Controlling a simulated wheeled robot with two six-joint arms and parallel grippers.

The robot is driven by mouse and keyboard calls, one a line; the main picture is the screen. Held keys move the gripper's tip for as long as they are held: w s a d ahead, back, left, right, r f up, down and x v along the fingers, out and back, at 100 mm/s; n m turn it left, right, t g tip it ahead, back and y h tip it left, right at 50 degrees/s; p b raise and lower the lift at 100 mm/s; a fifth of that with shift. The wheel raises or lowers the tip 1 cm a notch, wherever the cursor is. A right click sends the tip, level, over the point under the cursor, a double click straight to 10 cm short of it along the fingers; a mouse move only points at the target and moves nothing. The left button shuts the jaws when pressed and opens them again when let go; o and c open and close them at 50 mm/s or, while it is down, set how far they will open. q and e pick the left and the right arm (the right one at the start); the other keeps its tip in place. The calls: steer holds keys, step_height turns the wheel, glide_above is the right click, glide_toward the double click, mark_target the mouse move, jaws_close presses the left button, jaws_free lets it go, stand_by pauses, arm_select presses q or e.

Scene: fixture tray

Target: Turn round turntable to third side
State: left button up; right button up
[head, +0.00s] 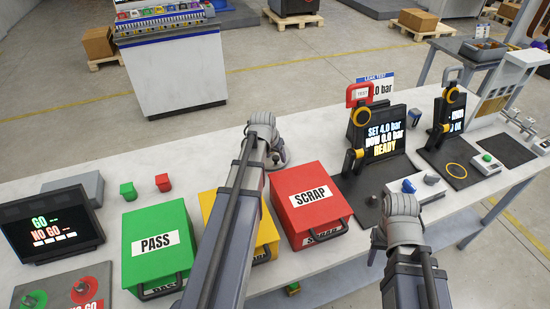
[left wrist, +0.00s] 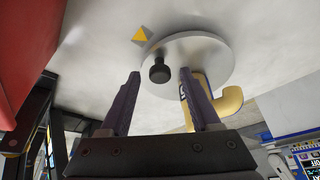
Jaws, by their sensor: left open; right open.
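The turntable (left wrist: 212,50), a pale round disc, shows in the left wrist view, flat on the light surface. A black knob (left wrist: 159,70) stands near its edge. A tan part with a curved handle (left wrist: 229,103) is at its right side, partly hidden by a finger. A yellow triangle mark (left wrist: 141,37) lies just outside the rim. My left gripper (left wrist: 158,100) is open, its two fingers either side of the knob in the picture; contact is not visible.
On the bench stand a green PASS box (head: 157,244), a yellow box (head: 266,238) and a red SCRAP box (head: 308,200). A leak test screen (head: 384,133) is behind my right arm. A GO/NO GO screen (head: 48,224) stands left.

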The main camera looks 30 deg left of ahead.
arm_select(q)
steer(key=shift+c, duration=0.2)
jaws_close()
stand_by(1.1)
